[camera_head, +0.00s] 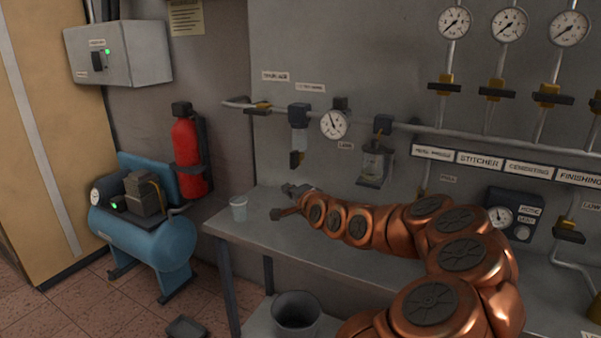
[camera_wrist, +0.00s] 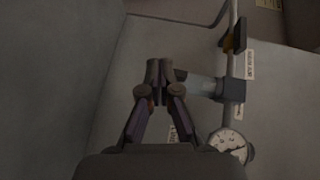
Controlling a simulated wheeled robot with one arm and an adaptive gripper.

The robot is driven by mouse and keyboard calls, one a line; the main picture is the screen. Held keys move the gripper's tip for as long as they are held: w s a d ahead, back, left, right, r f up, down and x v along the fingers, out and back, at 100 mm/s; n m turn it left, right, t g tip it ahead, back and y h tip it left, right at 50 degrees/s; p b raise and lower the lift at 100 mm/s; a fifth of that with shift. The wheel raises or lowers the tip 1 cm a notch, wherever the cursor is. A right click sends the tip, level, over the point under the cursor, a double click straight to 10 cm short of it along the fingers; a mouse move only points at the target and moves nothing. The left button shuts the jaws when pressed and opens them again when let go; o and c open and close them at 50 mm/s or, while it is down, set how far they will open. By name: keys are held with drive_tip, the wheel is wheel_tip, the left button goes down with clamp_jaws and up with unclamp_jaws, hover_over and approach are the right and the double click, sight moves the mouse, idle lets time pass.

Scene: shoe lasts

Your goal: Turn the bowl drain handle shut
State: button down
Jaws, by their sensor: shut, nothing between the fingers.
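A filter with a pale clear bowl (camera_head: 298,138) hangs from the wall pipe in the head view. Its drain handle (camera_head: 296,159), dark with a yellow-orange part, is at the bowl's lower end. In the wrist view the bowl (camera_wrist: 201,87) lies sideways, just right of my gripper (camera_wrist: 159,70). A dark piece at the bowl's end, likely the drain, is partly hidden behind the fingertips. My gripper's fingertips are together and hold nothing. In the head view my gripper (camera_head: 291,189) is below the drain handle, low over the bench; contact cannot be told.
A gauge (camera_head: 334,124) and a second bowl (camera_head: 374,163) hang to the right. A yellow-and-black valve (camera_head: 257,108) is to the left on the pipe. A blue compressor (camera_head: 150,235) stands left.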

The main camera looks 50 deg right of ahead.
drive_tip(key=s+d+m+h, duration=0.4)
drive_tip(key=s+d, duration=0.1)
drive_tip(key=d, duration=0.5)
drive_tip(key=p, duration=0.4)
approach(296, 165)
drive_tip(key=w+d, duration=0.4)
drive_tip(key=shift+w+a+f+p, duration=0.15)
drive_tip(key=shift+w+p, duration=0.15)
drive_tip(key=shift+w, duration=0.45)
drive_tip(key=shift+a+f+t+b, duration=0.1)
drive_tip(key=shift+t+b, duration=0.2)
drive_tip(key=shift+b, duration=0.05)
